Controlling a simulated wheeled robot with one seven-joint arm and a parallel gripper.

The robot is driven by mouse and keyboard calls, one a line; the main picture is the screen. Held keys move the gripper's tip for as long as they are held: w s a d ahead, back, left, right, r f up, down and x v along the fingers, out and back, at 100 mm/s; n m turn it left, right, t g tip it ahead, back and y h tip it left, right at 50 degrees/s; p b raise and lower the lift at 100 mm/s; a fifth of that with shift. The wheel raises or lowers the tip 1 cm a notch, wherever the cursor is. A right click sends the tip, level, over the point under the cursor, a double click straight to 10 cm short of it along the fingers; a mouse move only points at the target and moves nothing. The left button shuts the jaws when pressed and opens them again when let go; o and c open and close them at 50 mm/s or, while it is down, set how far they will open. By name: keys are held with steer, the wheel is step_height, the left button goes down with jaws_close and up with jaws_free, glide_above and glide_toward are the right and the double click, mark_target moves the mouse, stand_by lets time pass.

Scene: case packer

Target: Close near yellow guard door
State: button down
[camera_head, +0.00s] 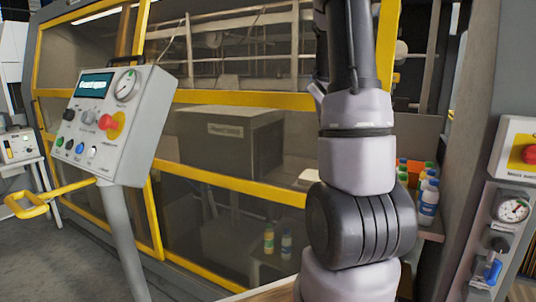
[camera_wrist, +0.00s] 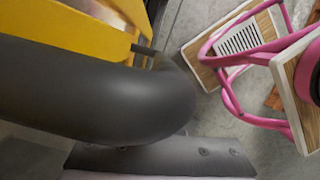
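The yellow-framed guard door (camera_head: 240,181) with clear panels stands on the front of the machine in the head view. A yellow upright (camera_head: 388,40) shows beside my arm, with an open gap and bottles to its right. My arm covers part of the door's right side. In the wrist view a yellow frame part (camera_wrist: 75,25) is close at the upper left. A thick dark grey curved bar, possibly a handle (camera_wrist: 100,90), fills the left and middle. A grey plate with screws lies below it, perhaps part of my gripper. The fingertips cannot be made out, nor whether they hold the bar.
A control panel (camera_head: 110,112) on a post stands at the left, with a yellow handle (camera_head: 45,198) beside it. Several bottles (camera_head: 428,200) stand in the gap at the right. A red-button box (camera_head: 520,155) is at the right edge. A pink frame (camera_wrist: 240,55) stands on the floor.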

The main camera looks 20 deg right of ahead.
steer(key=s+d, duration=1.5)
steer(key=s, duration=0.5)
steer(key=shift+d, duration=0.4)
steer(key=shift+s, duration=0.2)
steer(key=shift+w, duration=0.1)
steer(key=w+a+r, duration=0.4)
steer(key=a+r, duration=0.1)
steer(key=r, duration=0.4)
steer(key=shift+w+r, duration=0.2)
steer(key=shift+r, duration=0.2)
